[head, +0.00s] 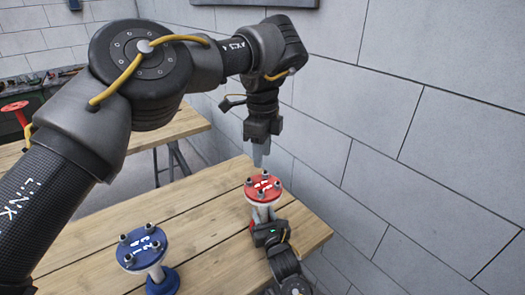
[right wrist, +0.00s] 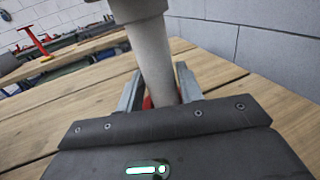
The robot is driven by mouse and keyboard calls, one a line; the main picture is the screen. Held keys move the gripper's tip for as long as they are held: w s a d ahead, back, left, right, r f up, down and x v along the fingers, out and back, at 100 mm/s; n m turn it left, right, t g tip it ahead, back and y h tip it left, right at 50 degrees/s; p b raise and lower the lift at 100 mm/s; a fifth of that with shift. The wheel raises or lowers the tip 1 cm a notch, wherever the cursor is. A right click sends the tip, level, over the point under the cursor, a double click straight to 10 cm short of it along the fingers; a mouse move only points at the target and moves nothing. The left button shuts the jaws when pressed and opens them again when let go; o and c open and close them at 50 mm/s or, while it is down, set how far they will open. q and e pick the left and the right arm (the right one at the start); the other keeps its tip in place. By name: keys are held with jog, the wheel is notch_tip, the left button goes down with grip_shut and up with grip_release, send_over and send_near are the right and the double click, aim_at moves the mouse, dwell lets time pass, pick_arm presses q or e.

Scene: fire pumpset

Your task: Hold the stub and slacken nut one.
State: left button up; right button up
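The red stub (head: 263,188) stands near the table's right end. Its round red flange carries several nuts and white markings; I cannot read which is nut one. In the right wrist view its grey pipe (right wrist: 152,60) runs down between the fingers of my right gripper (right wrist: 160,88). The fingers look shut on the pipe from both sides, below the flange. In the head view my right gripper (head: 256,217) is at the pipe, low. My left gripper (head: 261,155) points down just above the red flange. Its fingers look close together, and I cannot tell whether they are shut.
A blue stub (head: 142,247) with several nuts stands on the wooden table (head: 205,245) at the left front. A second wooden table (head: 180,125) is behind, with a red-topped stand (head: 15,106) at far left. A grey block wall (head: 400,130) closes the right side.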

jog(key=o, duration=0.3)
